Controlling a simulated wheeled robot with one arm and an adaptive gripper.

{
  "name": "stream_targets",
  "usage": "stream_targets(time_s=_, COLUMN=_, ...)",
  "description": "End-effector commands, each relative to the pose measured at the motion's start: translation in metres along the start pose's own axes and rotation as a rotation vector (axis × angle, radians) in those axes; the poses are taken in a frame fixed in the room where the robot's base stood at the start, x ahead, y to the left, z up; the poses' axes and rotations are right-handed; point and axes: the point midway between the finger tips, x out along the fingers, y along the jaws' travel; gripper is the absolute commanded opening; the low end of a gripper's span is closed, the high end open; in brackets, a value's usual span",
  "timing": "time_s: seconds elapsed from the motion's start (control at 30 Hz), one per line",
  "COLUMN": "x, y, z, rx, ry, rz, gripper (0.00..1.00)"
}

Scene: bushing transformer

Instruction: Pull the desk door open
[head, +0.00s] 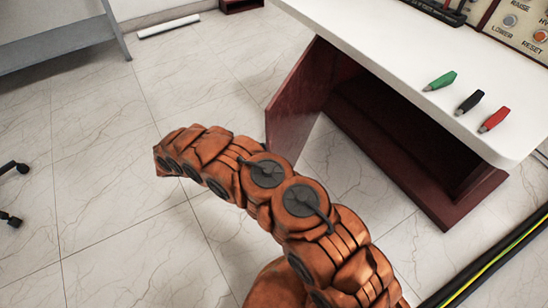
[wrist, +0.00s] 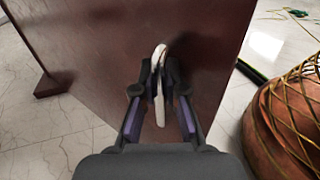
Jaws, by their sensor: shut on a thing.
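The desk door (head: 298,95) is a dark red panel and stands swung out from the left side of the desk (head: 400,65). The dark inside of the desk shows to the right of it. In the wrist view the door (wrist: 90,50) fills the middle, with a white upright handle (wrist: 160,105) on its face. My gripper (wrist: 160,68) has its two fingers on either side of this handle and is shut on it. In the head view my orange arm reaches toward the upper left in front of the door's lower part. My gripper is not clear there.
On the white desktop lie a green clip (head: 440,81), a black clip (head: 469,102) and a red clip (head: 494,119). A control panel (head: 518,28) stands at the back right. Black and yellow-green cables (head: 490,262) lie at lower right. The tiled floor (head: 100,130) left of the door is clear.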

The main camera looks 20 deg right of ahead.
Motion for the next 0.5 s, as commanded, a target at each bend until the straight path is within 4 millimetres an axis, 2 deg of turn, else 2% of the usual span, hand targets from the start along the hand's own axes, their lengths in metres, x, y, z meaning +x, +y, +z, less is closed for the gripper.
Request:
stream_targets(time_s=0.03, x=0.0, y=0.0046, z=-0.0086, rx=0.0, ry=0.009, rz=-0.005, gripper=0.0)
stream_targets(time_s=0.5, x=-0.0074, y=0.012, z=-0.0015, rx=-0.003, ry=0.003, rz=-0.027, gripper=0.0)
